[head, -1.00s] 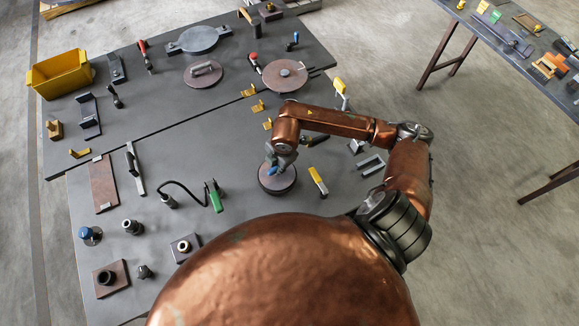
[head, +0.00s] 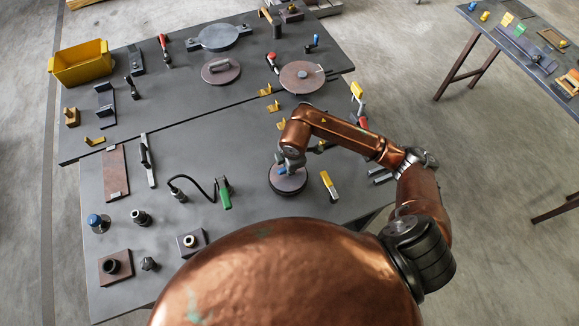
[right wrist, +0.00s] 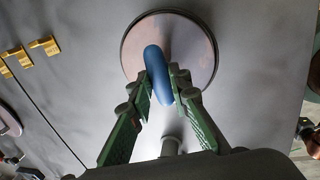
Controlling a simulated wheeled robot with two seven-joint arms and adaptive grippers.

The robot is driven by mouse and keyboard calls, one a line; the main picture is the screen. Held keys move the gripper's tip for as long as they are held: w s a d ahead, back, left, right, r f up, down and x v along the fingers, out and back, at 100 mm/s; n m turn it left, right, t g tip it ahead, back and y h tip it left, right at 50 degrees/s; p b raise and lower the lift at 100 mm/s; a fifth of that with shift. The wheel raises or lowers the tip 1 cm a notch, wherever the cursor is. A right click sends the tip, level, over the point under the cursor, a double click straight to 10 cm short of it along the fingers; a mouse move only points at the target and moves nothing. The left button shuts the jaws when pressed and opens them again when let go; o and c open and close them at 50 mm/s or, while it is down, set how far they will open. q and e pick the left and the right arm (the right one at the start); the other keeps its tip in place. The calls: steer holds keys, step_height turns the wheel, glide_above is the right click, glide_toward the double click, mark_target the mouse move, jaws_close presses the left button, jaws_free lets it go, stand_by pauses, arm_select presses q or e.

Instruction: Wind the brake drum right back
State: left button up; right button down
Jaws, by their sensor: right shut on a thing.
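A round drum with a brownish top and dark rim (head: 289,184) lies on the front half of the grey table, in front of my body. A blue handle (head: 281,171) stands on it. In the right wrist view the drum's disc (right wrist: 200,45) fills the upper middle, and the blue handle (right wrist: 155,65) rises from it towards the camera. My right gripper (right wrist: 163,92) is shut on the blue handle, with one green finger on each side. In the head view the right gripper (head: 290,161) is over the drum and partly hides it. My left gripper is not in view.
A yellow-handled tool (head: 329,184) lies close right of the drum, and a green-handled tool with a cable (head: 224,193) lies to its left. Yellow brackets (head: 273,106) stand behind it. Two other discs (head: 221,71) (head: 302,78) lie on the table's back half.

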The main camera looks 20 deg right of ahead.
mark_target(291, 180)
steer(key=c, duration=1.8)
jaws_free()
step_height(291, 180, up, 12)
steer(key=s, duration=0.2)
steer(key=shift+s, duration=0.15)
steer(key=shift+f, duration=0.15)
